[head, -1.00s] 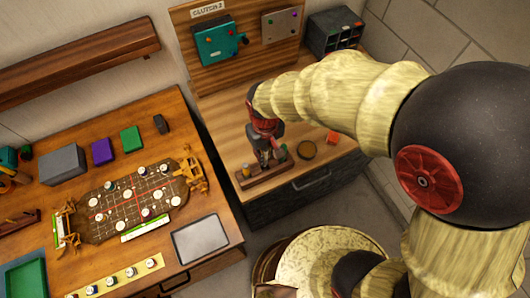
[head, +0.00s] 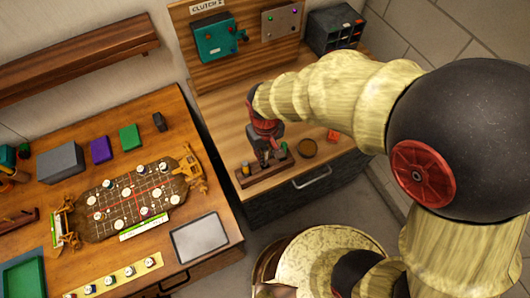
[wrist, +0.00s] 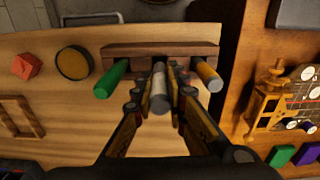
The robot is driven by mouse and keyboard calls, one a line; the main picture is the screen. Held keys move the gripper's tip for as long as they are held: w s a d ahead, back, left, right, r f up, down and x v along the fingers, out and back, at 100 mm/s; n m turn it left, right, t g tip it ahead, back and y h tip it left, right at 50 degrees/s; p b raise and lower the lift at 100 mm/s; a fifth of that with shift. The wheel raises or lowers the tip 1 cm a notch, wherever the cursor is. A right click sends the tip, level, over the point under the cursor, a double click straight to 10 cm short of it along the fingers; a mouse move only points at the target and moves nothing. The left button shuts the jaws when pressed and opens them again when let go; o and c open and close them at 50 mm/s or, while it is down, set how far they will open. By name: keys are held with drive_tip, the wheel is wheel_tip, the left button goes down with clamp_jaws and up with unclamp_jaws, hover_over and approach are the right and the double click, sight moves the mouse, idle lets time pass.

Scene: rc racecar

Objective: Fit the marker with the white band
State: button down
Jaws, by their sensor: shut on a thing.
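A dark wooden rack (wrist: 160,50) stands on the light wooden bench; it also shows in the head view (head: 268,180). A green marker (wrist: 108,83) is at its left in the wrist view, and an orange-yellow marker with a pale end (wrist: 207,77) is at its right. My gripper (wrist: 165,85) is shut on a grey-white marker (wrist: 159,90) between them, at the middle of the rack. The fingers hide part of this marker, and I cannot tell whether it is seated in the rack. In the head view my gripper (head: 266,152) is over the rack.
A round dark-rimmed disc (wrist: 74,62), an orange-red block (wrist: 25,66) and a wooden frame (wrist: 20,117) lie on the bench. A second table with a game board (head: 130,205) stands to the left in the head view. A panel with a teal box (head: 218,40) is behind.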

sight(265, 149)
drive_tip(key=shift+f+b, duration=1.3)
drive_tip(key=shift+f, duration=0.8)
drive_tip(key=c, duration=1.8)
unclamp_jaws()
drive_tip(key=shift+o, duration=0.4)
wheel_tip(265, 149, up, 12)
drive_tip(key=shift+r, duration=0.1)
drive_tip(key=s+d+r+m+t+b, duration=0.2)
drive_tip(key=s+d+r+m, duration=0.1)
drive_tip(key=d, duration=0.8)
drive_tip(key=s+d+r+m+t+b, duration=0.2)
drive_tip(key=d+r, duration=0.4)
drive_tip(key=d, duration=0.5)
drive_tip(key=shift+s+d+r+m+t+b, duration=0.2)
drive_tip(key=shift+s+d+m+t+b, duration=0.1)
drive_tip(key=shift+s+m+t, duration=0.7)
